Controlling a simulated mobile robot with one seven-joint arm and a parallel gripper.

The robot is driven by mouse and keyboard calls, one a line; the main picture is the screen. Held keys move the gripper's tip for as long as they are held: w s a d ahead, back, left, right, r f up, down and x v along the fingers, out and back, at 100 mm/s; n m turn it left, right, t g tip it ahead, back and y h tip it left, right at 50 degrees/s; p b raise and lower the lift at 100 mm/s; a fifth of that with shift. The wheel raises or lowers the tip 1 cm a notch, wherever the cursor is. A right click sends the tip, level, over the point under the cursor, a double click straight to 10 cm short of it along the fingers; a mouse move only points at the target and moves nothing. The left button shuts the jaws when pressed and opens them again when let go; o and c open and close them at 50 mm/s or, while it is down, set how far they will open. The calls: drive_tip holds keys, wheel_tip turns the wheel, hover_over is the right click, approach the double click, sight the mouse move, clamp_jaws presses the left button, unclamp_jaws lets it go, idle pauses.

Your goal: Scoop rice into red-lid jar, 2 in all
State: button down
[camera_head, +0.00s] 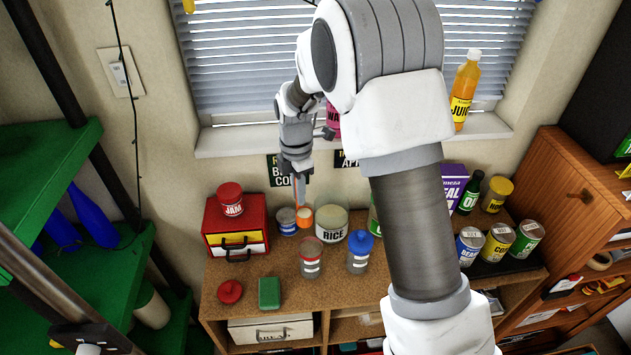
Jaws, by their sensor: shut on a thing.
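My gripper (297,172) is shut on the handle of an orange scoop (304,216) and points down over the back of the counter. The scoop hangs beside the left rim of the glass container labelled RICE (333,237); I cannot tell whether its bowl holds rice. A clear jar with a red band (311,268) stands in front of the rice container and looks open. A round red lid (230,291) lies on the counter to its left. A similar jar with a blue lid (360,252) stands to its right.
A JAM jar (231,200) stands on a small red drawer box (222,220) at the left. A can (286,222) stands just left of the scoop. A green block (269,292) lies near the front edge. My arm hides the counter's middle right; several cans (498,240) stand beyond.

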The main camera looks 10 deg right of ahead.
drive_tip(key=shift+s+r+t, duration=0.35)
drive_tip(key=shift+t, duration=0.25)
drive_tip(key=shift+s+y+b, duration=0.1)
drive_tip(key=shift+y+b, duration=0.2)
drive_tip(key=shift+b, duration=0.25)
drive_tip(key=t+b, duration=0.1)
drive_tip(key=r+t+b, duration=0.1)
drive_tip(key=b, duration=0.1)
drive_tip(key=shift+s+d+y, duration=0.25)
drive_tip(key=shift+s+y, duration=0.15)
drive_tip(key=b, duration=0.2)
drive_tip(key=f+t+b, duration=0.1)
drive_tip(key=b, duration=0.2)
drive_tip(key=shift+s+d+f+y+b, duration=0.15)
drive_tip(key=shift+s+f+y+b, duration=0.1)
drive_tip(key=shift+s+y+b, duration=0.1)
drive_tip(key=shift+s+f+t+b, duration=0.1)
drive_tip(key=shift+f+t+b, duration=0.1)
drive_tip(key=shift+t+b, duration=0.35)
drive_tip(key=shift+s+d+f+b, duration=0.1)
drive_tip(key=shift+f+b, duration=0.15)
drive_tip(key=shift+b, duration=0.85)
drive_tip(key=b, duration=0.1)
drive_tip(key=t+b, duration=0.1)
drive_tip(key=b, duration=0.1)
drive_tip(key=shift+s+f+y, duration=0.2)
drive_tip(key=shift+f+y, duration=0.05)
drive_tip(key=shift+f, duration=0.15)
drive_tip(key=shift+r, duration=0.2)
